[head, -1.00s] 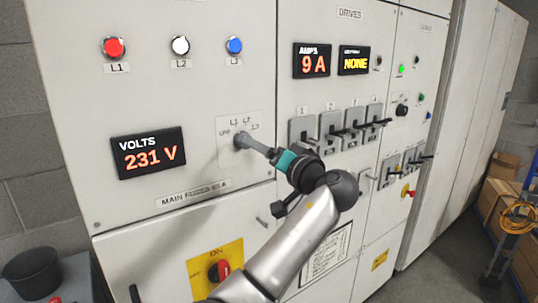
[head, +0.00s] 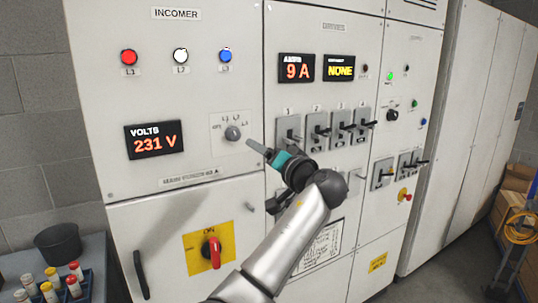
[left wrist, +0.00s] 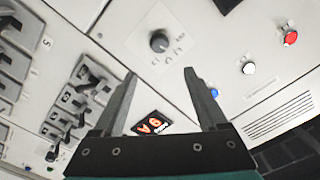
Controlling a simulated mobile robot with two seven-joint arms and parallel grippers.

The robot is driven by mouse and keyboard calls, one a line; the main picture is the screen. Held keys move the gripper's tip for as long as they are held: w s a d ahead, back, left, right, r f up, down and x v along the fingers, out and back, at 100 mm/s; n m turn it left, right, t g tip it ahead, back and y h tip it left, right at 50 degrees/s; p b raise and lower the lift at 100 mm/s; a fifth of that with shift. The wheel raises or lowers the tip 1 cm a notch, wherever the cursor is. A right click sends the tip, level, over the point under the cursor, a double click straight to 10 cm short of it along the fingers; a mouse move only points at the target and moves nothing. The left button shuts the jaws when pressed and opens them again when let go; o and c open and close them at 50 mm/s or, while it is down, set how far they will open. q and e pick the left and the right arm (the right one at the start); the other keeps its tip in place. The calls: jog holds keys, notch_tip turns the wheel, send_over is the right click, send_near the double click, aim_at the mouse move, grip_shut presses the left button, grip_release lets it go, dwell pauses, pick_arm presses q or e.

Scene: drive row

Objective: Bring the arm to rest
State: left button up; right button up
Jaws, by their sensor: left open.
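My left gripper (head: 262,150) is in front of the cabinet, just right of the selector knob. In the left wrist view its two fingers (left wrist: 160,95) are spread with nothing between them. The round grey selector knob (head: 233,133) sits on its light plate with position marks on the incomer panel. It also shows beyond the fingertips in the left wrist view (left wrist: 159,41), apart from them. My right gripper is not in view.
The volts display (head: 155,141) reads 231 V and the amps display (head: 296,68) reads 9 A. A row of switch levers (head: 318,130) is close right of my gripper. A red rotary handle (head: 212,252) is below. A dark bucket (head: 58,243) stands at lower left.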

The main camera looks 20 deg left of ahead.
pick_arm(q)
jog(key=shift+a, duration=0.1)
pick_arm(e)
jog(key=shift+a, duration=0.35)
